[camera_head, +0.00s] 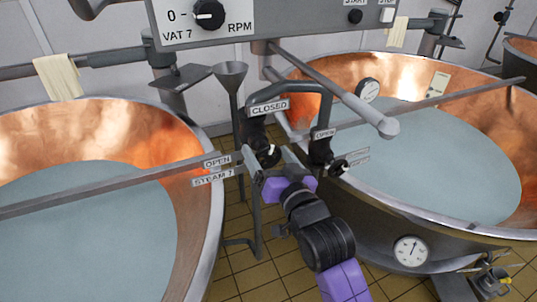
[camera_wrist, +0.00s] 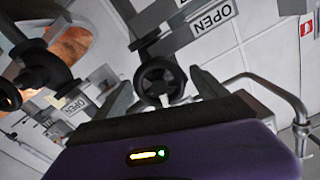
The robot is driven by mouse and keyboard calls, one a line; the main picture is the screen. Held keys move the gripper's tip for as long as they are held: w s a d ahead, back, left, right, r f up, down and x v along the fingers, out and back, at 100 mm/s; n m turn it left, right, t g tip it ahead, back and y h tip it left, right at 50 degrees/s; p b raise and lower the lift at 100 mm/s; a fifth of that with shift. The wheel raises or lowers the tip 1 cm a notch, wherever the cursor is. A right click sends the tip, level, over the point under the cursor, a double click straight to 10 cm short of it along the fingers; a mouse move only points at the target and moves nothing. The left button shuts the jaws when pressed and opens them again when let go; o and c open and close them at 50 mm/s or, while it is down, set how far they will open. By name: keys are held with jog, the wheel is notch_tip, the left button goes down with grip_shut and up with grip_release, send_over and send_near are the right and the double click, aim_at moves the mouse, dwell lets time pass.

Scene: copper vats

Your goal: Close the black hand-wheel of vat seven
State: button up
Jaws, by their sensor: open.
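The black hand-wheel (camera_head: 267,156) by the plates reading OPEN (camera_head: 217,161) and STEAM 7 (camera_head: 213,177) sits on a valve between the two vats. A CLOSED plate (camera_head: 269,107) is above it. A small pale mark shows on the wheel; its exact direction is unclear. My gripper (camera_head: 270,163) is open at this wheel. In the wrist view, the wheel (camera_wrist: 160,82) shows between the two fingers (camera_wrist: 162,92), with a finger on either side. I cannot tell whether they touch it.
A second black hand-wheel (camera_head: 340,167) is close on the right, under another OPEN plate (camera_head: 324,134). Copper vats stand left (camera_head: 208,150) and right (camera_head: 400,72). A funnel (camera_head: 230,70), a dark bent pipe (camera_head: 290,88) and the VAT 7 panel (camera_head: 250,22) crowd the space above.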

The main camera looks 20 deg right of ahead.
aim_at(270, 159)
jog(key=s+b, duration=0.1)
jog(key=s, duration=0.5)
jog(key=shift+s+f, duration=0.15)
jog(key=shift+s, duration=0.8)
jog(key=s+f+n+g, duration=0.1)
jog(key=s+f, duration=0.2)
jog(key=s, duration=0.9)
jog(key=s+f+n+g, duration=0.1)
jog(key=s+f, duration=0.3)
jog(key=s, duration=0.7)
jog(key=s+f+n+g, duration=0.1)
jog(key=s+f, duration=0.3)
jog(key=s, duration=0.8)
jog(key=shift+s+n, duration=0.3)
jog(key=shift+n, duration=0.1)
